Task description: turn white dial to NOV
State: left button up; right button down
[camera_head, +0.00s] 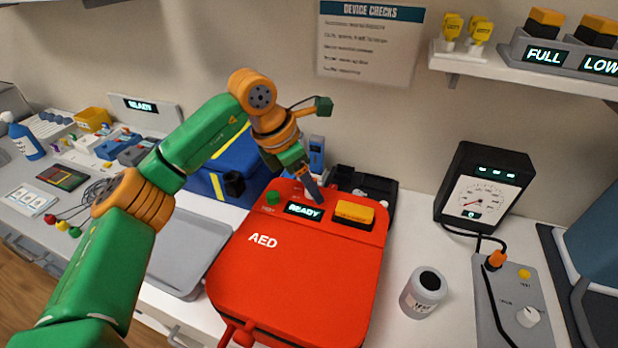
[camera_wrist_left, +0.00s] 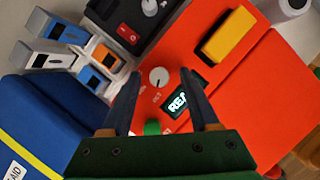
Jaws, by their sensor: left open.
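A small white dial (camera_wrist_left: 159,76) sits on the upper panel of the red AED case (camera_head: 300,275), with tiny labels around it that I cannot read. In the head view, my gripper hides most or all of this dial. My left gripper (camera_head: 312,191) is open over that panel, beside the READY display (camera_head: 303,210). In the left wrist view, the fingers of my left gripper (camera_wrist_left: 160,73) appear on either side of the dial; I cannot tell whether they touch it. My right gripper is not in view.
A yellow block (camera_head: 354,213) and a green button (camera_head: 272,198) share the panel. Another pale knob (camera_head: 528,317) is on the grey box at right. A grey tray (camera_head: 190,240) lies left.

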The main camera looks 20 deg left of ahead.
pick_arm(q)
jog(key=shift+w+f, duration=0.15)
jog(key=c, duration=0.5)
grip_shut()
jog(key=shift+r+m+g+p, duration=0.3)
jog(key=shift+m+g+p, duration=0.1)
jog(key=shift+m+p, duration=0.55)
jog(key=shift+m+g+h+p, duration=0.3)
jog(key=shift+m+h+p, duration=0.1)
jog(key=shift+m+p, duration=0.75)
jog(key=shift+m+g+p, duration=0.5)
jog(key=shift+m+p, duration=0.25)
jog(key=shift+m, duration=0.35)
jog(key=shift+w+a+f+m+g+p, duration=0.1)
jog(key=shift+m+g+p, duration=0.15)
jog(key=shift+m, duration=0.3)
jog(key=shift+f+m+g+p, duration=0.15)
jog(key=shift+m+p, duration=0.2)
jog(key=shift+m, duration=0.2)
